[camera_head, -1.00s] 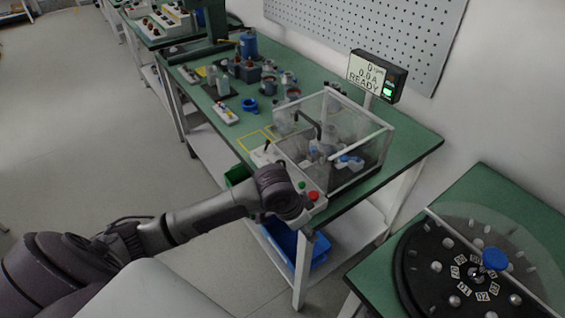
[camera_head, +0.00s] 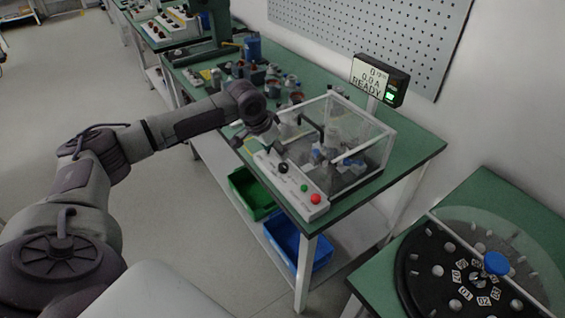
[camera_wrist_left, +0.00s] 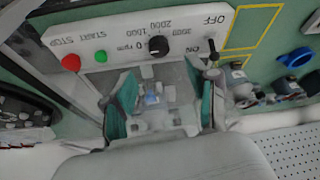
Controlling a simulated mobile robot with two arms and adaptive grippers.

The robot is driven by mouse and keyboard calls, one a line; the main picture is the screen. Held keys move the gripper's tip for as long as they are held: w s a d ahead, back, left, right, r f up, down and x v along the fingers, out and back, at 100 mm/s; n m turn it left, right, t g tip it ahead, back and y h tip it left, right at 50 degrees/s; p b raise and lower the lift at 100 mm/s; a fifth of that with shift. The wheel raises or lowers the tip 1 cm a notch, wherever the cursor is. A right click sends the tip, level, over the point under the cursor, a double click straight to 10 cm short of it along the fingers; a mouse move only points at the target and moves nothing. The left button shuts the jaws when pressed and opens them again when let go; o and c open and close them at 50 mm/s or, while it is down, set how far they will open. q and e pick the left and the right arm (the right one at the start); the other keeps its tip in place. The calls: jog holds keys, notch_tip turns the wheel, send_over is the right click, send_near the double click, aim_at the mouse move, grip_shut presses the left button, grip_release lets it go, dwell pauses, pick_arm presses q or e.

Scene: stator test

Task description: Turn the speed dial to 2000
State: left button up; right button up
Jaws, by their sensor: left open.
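The black speed dial (camera_head: 283,168) sits on the white control panel (camera_head: 262,160) at the bench's front edge. In the wrist view the dial (camera_wrist_left: 158,46) is ringed by marks from 0 rpm through 1000, 2000 and 3000; its pointer is too small to read. My left gripper (camera_head: 264,138) is above the panel's far end, beyond the dial. In the wrist view my left gripper (camera_wrist_left: 154,84) is open and empty, its two fingers apart, with the dial ahead between them. The display (camera_head: 372,78) reads 0 rpm, 0.0 A, READY. My right gripper is not in view.
A green button (camera_head: 304,188) and a red stop button (camera_head: 315,198) sit near the dial. A toggle lever (camera_wrist_left: 213,52) is on its other side. A clear test enclosure (camera_head: 362,140) stands behind the panel. Bins (camera_head: 252,196) are on the lower shelf.

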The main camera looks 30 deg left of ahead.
aim_at(283, 165)
pick_arm(q)
jog(key=x, duration=0.8)
jog(key=shift+w+f+p, duration=0.15)
jog(key=shift+f+p, duration=0.1)
jog(key=shift+p, duration=0.05)
jog(key=shift+d, duration=0.1)
grip_shut()
